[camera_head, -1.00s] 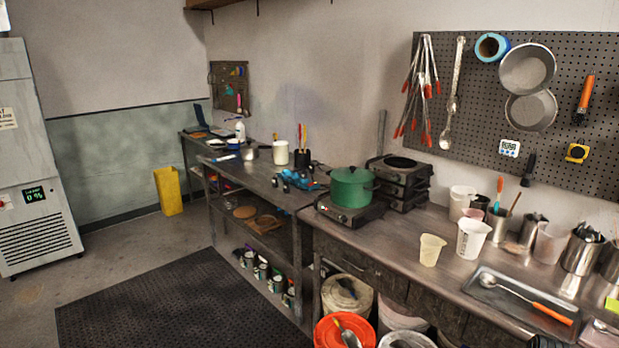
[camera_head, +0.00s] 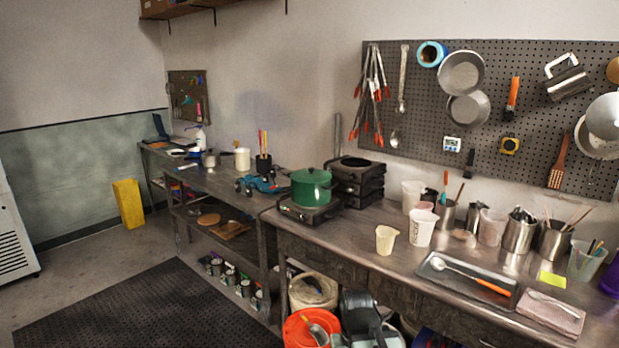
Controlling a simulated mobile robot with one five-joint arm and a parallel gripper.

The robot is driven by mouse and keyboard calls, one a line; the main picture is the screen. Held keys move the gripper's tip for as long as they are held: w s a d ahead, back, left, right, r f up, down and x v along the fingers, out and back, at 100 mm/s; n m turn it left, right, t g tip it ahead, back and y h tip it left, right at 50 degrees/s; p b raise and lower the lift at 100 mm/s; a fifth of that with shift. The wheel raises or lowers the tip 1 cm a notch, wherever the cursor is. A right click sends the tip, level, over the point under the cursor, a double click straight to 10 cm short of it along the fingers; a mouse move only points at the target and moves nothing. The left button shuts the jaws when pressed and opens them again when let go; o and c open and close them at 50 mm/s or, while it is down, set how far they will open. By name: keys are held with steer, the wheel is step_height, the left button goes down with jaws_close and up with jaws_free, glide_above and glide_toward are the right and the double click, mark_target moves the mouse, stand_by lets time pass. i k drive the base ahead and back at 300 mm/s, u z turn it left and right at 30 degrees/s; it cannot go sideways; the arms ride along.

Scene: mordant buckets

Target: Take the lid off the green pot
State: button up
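The green pot (camera_head: 312,194) stands upright on a dark hot plate (camera_head: 308,213) at the left end of the near workbench. Its green lid (camera_head: 310,174) sits on top, with a small knob in the middle. A dark jointed shape (camera_head: 360,312) at the bottom centre looks like part of my arm. It is below and in front of the pot, apart from it, before the bench front. I cannot make out my gripper's fingers.
Stacked dark burners (camera_head: 357,180) stand right behind the pot. A cream beaker (camera_head: 386,240), a white beaker (camera_head: 422,227) and a tray (camera_head: 468,276) with a spoon lie to the right. An orange-red bucket lid (camera_head: 298,330) is below the bench. Bare bench top lies between pot and beakers.

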mark_target(311, 175)
steer(key=u, duration=0.45)
steer(key=i, duration=0.95)
steer(key=u, duration=1)
steer(key=i, duration=2.1)
steer(key=z, duration=0.65)
steer(key=i, duration=1.3)
steer(key=z, duration=0.9)
steer(key=k, duration=0.75)
steer(key=z, duration=0.25)
steer(key=i, duration=0.75)
steer(key=u, duration=0.15)
steer(key=k, duration=0.75)
steer(key=z, duration=0.05)
